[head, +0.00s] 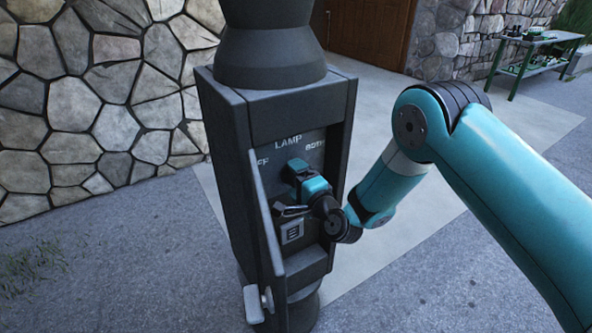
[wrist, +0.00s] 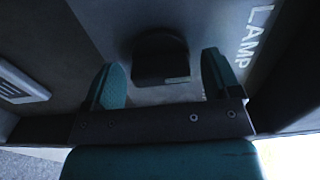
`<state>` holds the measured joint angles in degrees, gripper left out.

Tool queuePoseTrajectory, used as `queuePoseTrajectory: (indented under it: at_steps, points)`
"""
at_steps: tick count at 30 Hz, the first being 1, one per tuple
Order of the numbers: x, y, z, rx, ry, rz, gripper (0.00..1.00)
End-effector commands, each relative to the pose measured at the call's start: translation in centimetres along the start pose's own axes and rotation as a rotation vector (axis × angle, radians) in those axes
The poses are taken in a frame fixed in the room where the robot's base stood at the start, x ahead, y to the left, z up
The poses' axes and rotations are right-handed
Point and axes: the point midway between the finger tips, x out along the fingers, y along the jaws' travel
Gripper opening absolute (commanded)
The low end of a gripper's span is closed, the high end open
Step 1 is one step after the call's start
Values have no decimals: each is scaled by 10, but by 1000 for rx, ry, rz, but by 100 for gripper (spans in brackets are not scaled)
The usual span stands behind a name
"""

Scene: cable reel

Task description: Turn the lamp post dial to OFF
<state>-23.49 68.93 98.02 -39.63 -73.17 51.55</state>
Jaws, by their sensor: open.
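The lamp post (head: 222,150) has an open recess with a panel marked LAMP at the top, BOTH at the right and a partly hidden label ending in FF at the left. The dark dial (wrist: 160,55) shows in the wrist view between my fingertips, with a pale strip near its lower edge. I cannot tell which label it points to. In the head view my gripper covers most of the dial area. My gripper (head: 308,180) is in front of the panel; in the wrist view its fingers (wrist: 162,75) are open, one on each side of the dial, with no clear contact.
The post's door (head: 265,215) hangs open at the left, close to my gripper. A pale square plate (head: 292,232) is below the dial area, also seen in the wrist view (wrist: 18,82). A stone wall (head: 90,100) stands behind; a green table (head: 540,42) is far right.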

Motion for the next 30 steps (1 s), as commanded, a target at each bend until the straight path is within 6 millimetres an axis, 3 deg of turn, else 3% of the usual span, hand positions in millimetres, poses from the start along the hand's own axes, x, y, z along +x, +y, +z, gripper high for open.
queuePoseTrajectory:
  at_steps: [12,18,30]
  points:
    - [4,0,0,1,2,-1,81]
    - [4,0,0,1,2,-1,35]
    - [4,1,0,-55,1,-2,34]
